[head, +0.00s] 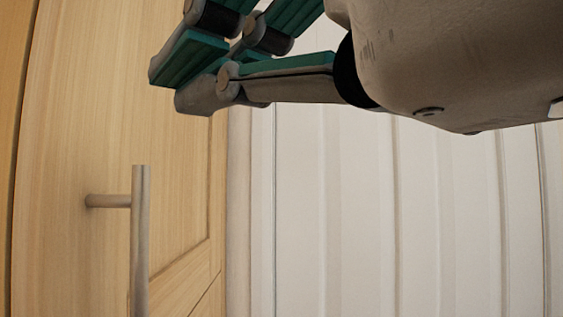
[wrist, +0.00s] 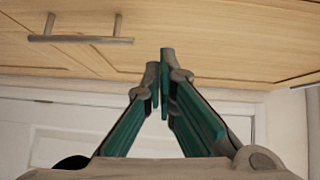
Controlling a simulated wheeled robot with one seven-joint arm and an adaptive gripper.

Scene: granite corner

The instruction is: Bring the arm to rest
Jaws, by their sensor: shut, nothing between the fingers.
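My gripper (wrist: 159,75) shows in the wrist view with its two teal-padded fingers brought together at the tips and nothing between them. In the head view my gripper (head: 190,70) comes in from the top right, partly cut off by the top edge. Its fingers show in front of or close to a light wooden cabinet door (head: 70,100); I cannot tell the exact gap. A metal bar handle (head: 141,240) on that door is below and left of the fingers. My gripper is not around the handle.
In the wrist view the wooden cabinet front (wrist: 220,35) runs across the top, with the bar handle (wrist: 80,39) at upper left. A white panelled wall (head: 350,220) fills the right of the head view, and the space before it below my arm looks clear.

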